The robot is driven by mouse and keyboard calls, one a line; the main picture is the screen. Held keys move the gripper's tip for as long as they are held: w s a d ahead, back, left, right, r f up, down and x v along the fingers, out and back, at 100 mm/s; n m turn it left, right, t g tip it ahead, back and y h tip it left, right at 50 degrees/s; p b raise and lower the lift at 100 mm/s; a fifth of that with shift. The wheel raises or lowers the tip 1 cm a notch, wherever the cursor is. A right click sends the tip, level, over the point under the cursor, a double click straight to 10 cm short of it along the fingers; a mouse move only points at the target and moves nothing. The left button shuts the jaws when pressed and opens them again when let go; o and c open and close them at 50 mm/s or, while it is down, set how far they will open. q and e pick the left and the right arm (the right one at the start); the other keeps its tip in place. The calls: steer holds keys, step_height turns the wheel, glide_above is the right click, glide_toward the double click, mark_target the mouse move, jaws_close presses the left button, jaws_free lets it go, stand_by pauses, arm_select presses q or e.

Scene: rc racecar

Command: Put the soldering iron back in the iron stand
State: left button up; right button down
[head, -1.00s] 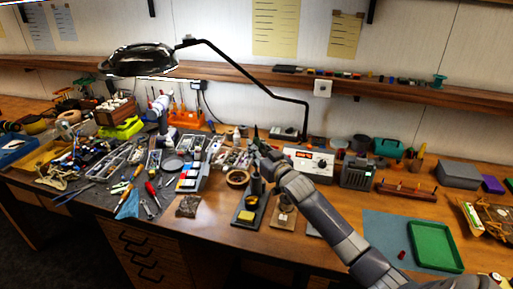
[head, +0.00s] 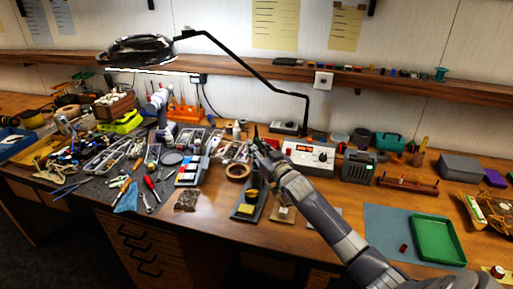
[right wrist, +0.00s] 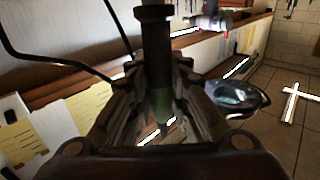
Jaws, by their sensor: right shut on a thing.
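The iron stand (head: 242,211) is a dark base with a yellow sponge and an upright holder, on the bench in the middle of the head view. My right gripper (head: 261,147) is above and behind it in the picture. It is shut on the soldering iron, whose dark upper end (head: 256,130) stands up from the fingers. In the right wrist view the iron (right wrist: 155,50) is a black handle with a green part, upright between the fingers (right wrist: 155,105). The iron's tip is hidden, and its gap to the holder cannot be judged. My left gripper is not in view.
A magnifier lamp arm (head: 250,70) reaches over the bench. A green tray (head: 462,262) lies at the right.

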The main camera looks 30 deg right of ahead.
steer(key=shift+f+b, duration=0.35)
steer(key=shift+f, duration=0.25)
steer(key=c, duration=1.4)
jaws_free()
steer(key=o, duration=0.4)
